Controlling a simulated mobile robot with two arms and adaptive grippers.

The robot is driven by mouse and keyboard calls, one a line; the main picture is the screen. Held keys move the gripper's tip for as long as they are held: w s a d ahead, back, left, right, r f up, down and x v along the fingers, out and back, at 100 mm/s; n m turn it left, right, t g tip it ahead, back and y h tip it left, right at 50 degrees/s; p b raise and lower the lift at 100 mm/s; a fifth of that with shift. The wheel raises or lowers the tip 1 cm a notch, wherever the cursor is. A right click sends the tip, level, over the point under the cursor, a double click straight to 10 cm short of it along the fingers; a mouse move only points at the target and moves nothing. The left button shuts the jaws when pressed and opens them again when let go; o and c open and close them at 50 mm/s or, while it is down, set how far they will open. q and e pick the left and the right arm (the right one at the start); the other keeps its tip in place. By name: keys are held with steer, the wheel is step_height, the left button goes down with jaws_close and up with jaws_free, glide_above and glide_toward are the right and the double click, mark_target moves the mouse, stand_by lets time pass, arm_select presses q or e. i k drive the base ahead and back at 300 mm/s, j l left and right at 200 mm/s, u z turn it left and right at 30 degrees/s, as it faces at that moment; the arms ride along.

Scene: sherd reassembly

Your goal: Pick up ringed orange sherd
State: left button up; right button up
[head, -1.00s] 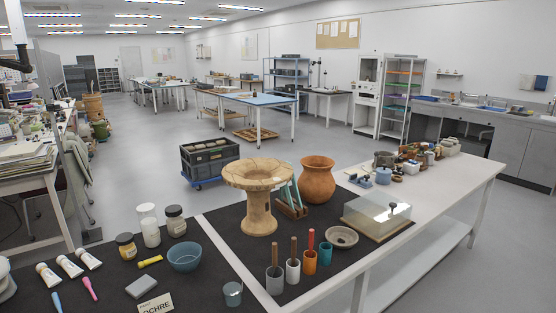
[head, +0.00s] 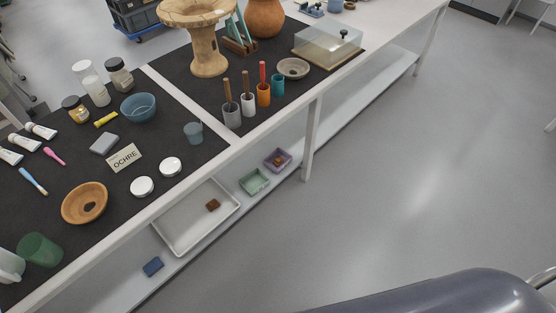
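I cannot clearly make out a ringed orange sherd. A small reddish-brown piece (head: 213,205) lies in a white tray (head: 168,232) on the shelf under the table; any ring on it is too small to see. A small purple tray (head: 285,153) farther along the shelf holds something small and orange-brown, also too small to make out. Neither of my grippers is in view.
A green tray (head: 254,181) sits between the white and purple trays; a blue block (head: 152,266) lies on the shelf near the white tray. The table edge overhangs the shelf, and a table leg (head: 312,140) stands beyond the purple tray. Open floor (head: 400,200) lies to the right.

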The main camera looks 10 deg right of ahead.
mark_target(279, 161)
steer(key=l+u, duration=0.2)
steer(key=u, duration=0.2)
steer(key=i+l+u, duration=0.1)
steer(key=u, duration=0.3)
steer(key=l+u, duration=0.5)
steer(key=u, duration=0.25)
